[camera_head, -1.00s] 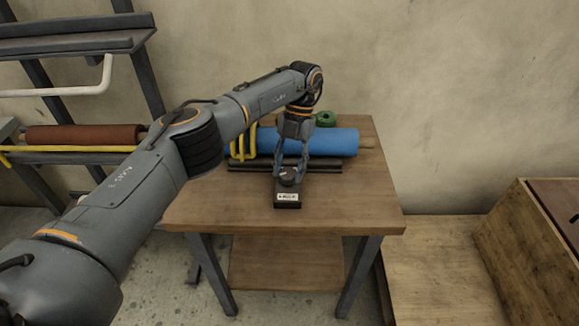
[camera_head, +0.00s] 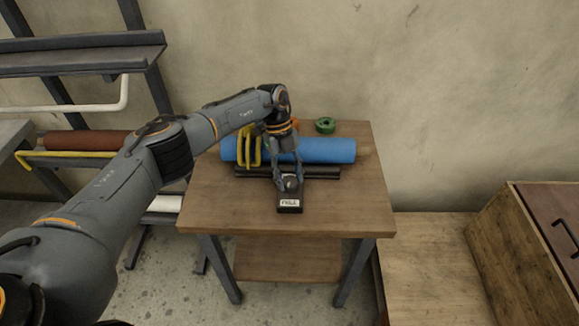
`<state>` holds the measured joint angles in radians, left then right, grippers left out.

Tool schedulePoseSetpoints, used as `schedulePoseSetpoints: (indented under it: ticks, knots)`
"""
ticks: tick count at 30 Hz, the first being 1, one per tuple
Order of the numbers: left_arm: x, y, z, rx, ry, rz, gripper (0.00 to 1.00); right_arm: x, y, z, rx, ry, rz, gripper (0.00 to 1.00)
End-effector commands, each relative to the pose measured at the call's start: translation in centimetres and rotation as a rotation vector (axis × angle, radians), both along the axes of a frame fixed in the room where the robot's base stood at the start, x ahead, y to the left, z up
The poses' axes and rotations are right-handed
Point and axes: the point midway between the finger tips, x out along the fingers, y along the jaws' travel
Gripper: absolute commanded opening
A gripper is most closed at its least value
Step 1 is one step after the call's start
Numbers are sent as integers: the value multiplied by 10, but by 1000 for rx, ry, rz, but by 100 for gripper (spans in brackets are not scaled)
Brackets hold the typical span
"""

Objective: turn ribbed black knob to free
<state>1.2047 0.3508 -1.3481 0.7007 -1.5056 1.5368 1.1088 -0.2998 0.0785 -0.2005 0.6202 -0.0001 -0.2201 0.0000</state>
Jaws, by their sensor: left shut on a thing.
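A ribbed black knob (camera_head: 290,184) sits on top of a small black box with a white label (camera_head: 290,204) near the middle of the wooden table. My left gripper (camera_head: 289,185) points down over the box and is shut on the knob, its fingers on both sides. The fingers hide much of the knob, and the label is too small to read. My right gripper is not in view.
A blue roll (camera_head: 325,150) lies behind the box, with a dark bar (camera_head: 318,172) in front of it. Yellow hooks (camera_head: 245,148) stand at its left end and a green ring (camera_head: 325,125) lies behind. The table's right side (camera_head: 355,205) is clear.

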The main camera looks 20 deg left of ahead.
Motion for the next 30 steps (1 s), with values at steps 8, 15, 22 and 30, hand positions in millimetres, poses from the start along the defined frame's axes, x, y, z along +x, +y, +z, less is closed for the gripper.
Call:
schedulePoseSetpoints:
  ticks: [8, 15, 22, 30]
  knots:
    - [-3, 1, 2, 1, 5, 172, 12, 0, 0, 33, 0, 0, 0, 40]
    - [-3, 1, 0, 2, 3, 249, 12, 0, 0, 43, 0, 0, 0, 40]
    - [-3, 1, -2, 2, 4, 271, 12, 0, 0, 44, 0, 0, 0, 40]
    - [-3, 1, -2, 2, 4, 271, 12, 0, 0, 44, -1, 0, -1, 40]
